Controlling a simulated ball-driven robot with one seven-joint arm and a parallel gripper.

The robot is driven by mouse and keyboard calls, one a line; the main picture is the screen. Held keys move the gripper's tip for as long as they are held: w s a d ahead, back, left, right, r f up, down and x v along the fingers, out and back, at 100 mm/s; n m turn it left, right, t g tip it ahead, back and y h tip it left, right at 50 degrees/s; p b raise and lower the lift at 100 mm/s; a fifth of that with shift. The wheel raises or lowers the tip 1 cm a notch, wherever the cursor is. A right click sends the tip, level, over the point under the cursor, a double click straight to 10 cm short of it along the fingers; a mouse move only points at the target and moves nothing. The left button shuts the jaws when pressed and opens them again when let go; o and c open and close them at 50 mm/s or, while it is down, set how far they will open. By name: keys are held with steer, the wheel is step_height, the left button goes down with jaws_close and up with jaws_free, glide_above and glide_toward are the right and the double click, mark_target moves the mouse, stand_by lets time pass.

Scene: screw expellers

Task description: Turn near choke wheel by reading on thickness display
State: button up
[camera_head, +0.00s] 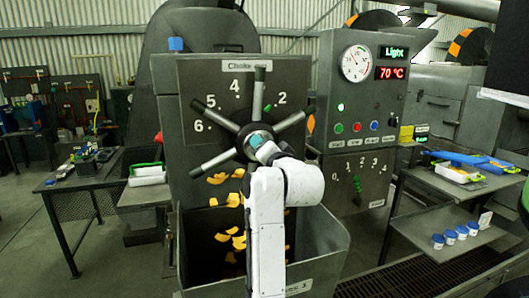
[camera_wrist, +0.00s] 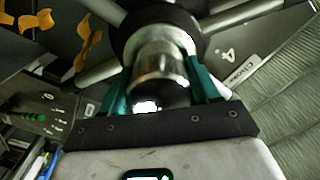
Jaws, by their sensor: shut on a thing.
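The near choke wheel (camera_head: 210,160) is a dark hub with grey spokes on the front of the near machine, under a "Choke" label (camera_head: 249,66). White numbers ring it; 2, 4, 5 and 6 show. A green mark (camera_head: 268,107) sits between the upper spoke and the 2. My gripper (camera_head: 260,142) is at the wheel's centre. In the wrist view its teal fingers (camera_wrist: 158,82) are closed on both sides of the shiny metal hub. A display on the panel reads "Light" (camera_head: 394,53) in green; I cannot tell that it is the thickness display.
Orange flakes (camera_head: 226,199) lie below the wheel above an open grey bin (camera_head: 325,248). The control panel (camera_head: 330,95) at right carries a round gauge (camera_head: 355,63), a red "70 °C" display (camera_head: 391,73) and buttons. Tables stand left and right.

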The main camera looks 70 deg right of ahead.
steer(key=shift+r+m, duration=0.1)
steer(key=shift+m, duration=0.6)
steer(key=o, duration=1.5)
steer(key=shift+c, duration=0.2)
steer(key=p+v, duration=0.2)
steer(key=v, duration=0.8)
steer(key=shift+s+a, duration=0.2)
steer(key=shift+s, duration=0.15)
